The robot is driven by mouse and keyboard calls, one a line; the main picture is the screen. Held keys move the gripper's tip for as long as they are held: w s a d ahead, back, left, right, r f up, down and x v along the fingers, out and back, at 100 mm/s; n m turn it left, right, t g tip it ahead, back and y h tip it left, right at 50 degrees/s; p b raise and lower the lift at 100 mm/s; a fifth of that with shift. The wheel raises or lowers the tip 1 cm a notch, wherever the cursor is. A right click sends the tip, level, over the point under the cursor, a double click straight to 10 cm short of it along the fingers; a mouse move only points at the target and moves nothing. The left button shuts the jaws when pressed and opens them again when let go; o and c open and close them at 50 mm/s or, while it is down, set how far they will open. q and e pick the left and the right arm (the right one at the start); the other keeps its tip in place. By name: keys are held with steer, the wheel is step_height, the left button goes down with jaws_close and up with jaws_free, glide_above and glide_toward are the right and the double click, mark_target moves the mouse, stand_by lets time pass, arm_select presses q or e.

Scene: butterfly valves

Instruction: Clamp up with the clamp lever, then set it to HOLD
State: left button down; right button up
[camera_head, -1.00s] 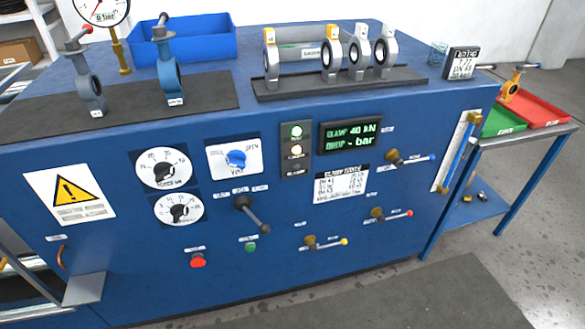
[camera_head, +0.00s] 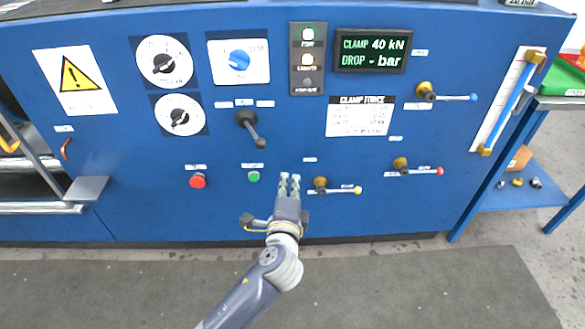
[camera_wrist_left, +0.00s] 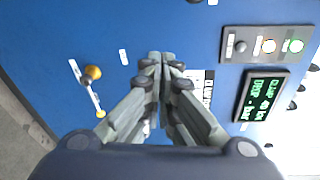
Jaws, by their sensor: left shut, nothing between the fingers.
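The clamp lever (camera_head: 253,129) appears to be the black lever on the blue front panel. Its arm points down and slightly right from the pivot, under three small labels too small to read. My left gripper (camera_head: 289,178) is shut and empty, below and to the right of the lever, apart from it. In the left wrist view, my left gripper's fingers (camera_wrist_left: 161,58) are together with nothing between them. The display (camera_head: 370,51) reads CLAMP 40 kN and DROP - bar. My right gripper is not in view.
A yellow-tipped lever (camera_head: 338,189) is close right of my left gripper. A green button (camera_head: 253,176) and red button (camera_head: 198,181) are left of it. The lamp panel (camera_head: 308,59) has green and amber lit. Blue-tipped (camera_head: 447,96) and red-tipped (camera_head: 418,170) levers are farther right.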

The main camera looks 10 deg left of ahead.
arm_select(q)
steer(key=w+a+r+b, duration=0.1)
steer(key=w+a+r, duration=0.1)
steer(key=w, duration=0.8)
steer(key=shift+t, duration=0.3)
steer(key=s+a, duration=0.1)
steer(key=s+a+r, duration=0.1)
steer(key=a, duration=0.1)
steer(key=shift+s, duration=0.25)
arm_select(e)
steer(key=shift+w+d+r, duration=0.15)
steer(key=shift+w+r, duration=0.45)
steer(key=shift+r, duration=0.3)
